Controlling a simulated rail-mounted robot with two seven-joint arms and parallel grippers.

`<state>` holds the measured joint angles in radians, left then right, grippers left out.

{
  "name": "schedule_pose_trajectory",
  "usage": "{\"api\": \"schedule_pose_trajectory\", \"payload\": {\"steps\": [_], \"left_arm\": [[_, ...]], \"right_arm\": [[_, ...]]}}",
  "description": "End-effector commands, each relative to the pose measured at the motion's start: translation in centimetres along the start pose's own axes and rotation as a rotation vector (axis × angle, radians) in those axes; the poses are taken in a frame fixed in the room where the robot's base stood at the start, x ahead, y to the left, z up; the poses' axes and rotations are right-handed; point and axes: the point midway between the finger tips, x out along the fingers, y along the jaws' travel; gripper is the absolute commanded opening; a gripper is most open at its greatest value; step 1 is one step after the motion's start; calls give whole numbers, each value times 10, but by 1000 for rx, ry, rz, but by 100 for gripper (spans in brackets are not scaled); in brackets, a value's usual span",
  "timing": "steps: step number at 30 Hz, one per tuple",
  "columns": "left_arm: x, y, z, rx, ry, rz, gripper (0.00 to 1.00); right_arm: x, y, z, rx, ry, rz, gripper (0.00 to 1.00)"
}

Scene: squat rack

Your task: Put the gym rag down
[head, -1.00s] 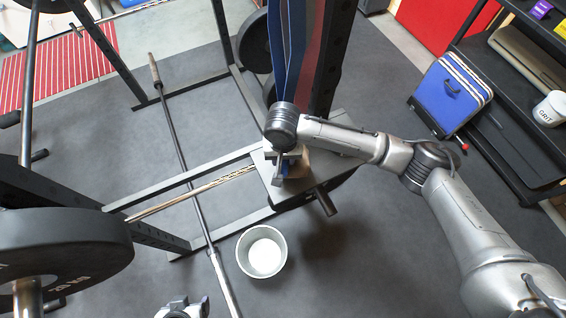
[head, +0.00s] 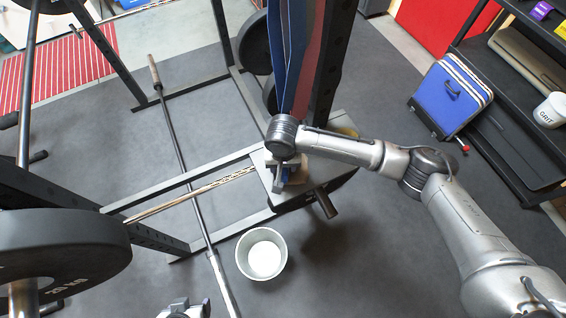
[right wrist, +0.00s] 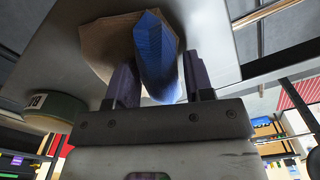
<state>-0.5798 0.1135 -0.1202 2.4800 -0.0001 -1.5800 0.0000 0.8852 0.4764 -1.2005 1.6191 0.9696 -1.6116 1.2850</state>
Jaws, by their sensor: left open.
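In the head view my right gripper (head: 284,172) is over the grey flat top (head: 262,178) beside the rack post, with a bit of blue showing. A tan angular piece (right wrist: 108,42) lies behind the rag on this surface; whether the rag touches the surface is unclear. My left gripper (head: 186,309) is open at the bottom edge, partly cut off.
A white bucket (head: 262,254) stands on the floor in front of the flat top. Blue and red bands (head: 297,60) hang by the rack post. A blue cooler-like box (head: 452,95) and black shelf are at right.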

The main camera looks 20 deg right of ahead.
Motion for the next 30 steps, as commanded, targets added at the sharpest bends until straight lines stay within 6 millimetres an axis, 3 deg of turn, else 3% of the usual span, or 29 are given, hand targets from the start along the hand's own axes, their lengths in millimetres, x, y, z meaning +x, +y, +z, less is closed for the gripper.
{"api": "schedule_pose_trajectory", "payload": {"steps": [4, 13, 30], "left_arm": [[0, -2, 0, 5, -1, -4, 72], [4, -3, 2, 11, -2, -9, 72], [-19, 0, -6, 0, 0, 0, 72]], "right_arm": [[0, 0, 0, 0, 0, 0, 61], [-2, 0, 0, 0, 1, 0, 61], [-98, 0, 0, 0, 0, -1, 61]]}}
